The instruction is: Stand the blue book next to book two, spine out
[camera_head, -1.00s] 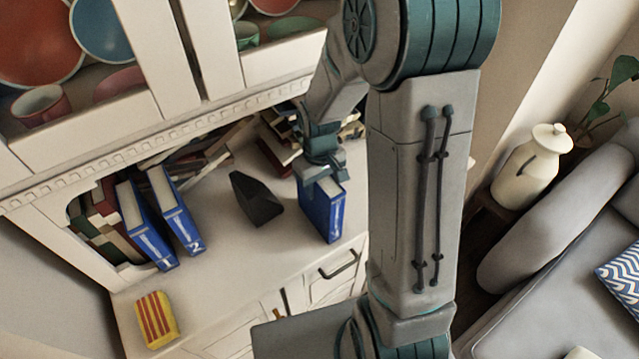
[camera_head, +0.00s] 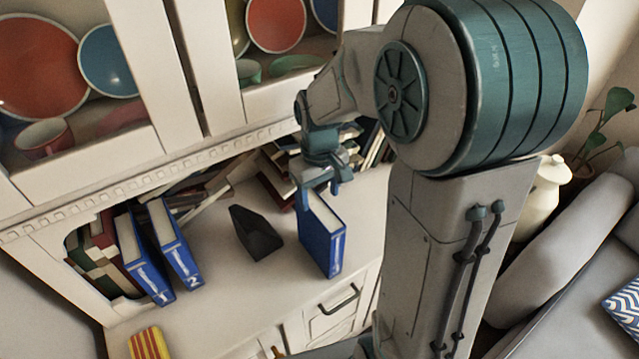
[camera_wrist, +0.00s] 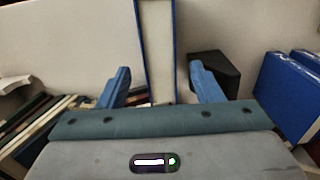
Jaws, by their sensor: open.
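The blue book (camera_head: 322,238) stands upright on the cabinet counter, right of the black holder, with its blue spine facing the front. Book two (camera_head: 177,245) leans beside book one (camera_head: 142,262) at the left of the counter. My gripper (camera_head: 319,190) is open at the upper back end of the blue book. In the wrist view, the pale page side of the blue book (camera_wrist: 158,45) shows between the two spread fingers (camera_wrist: 162,80), with a gap on each side. Two blue books (camera_wrist: 290,95) show at the right there. Contact with the book cannot be told.
A black angular holder (camera_head: 257,234) stands between book two and the blue book. Leaning old books (camera_head: 275,180) fill the back. A yellow-red striped object (camera_head: 149,345) lies at the front left. Glass-door shelves with dishes (camera_head: 110,60) overhang the counter. Bare counter lies right of book two.

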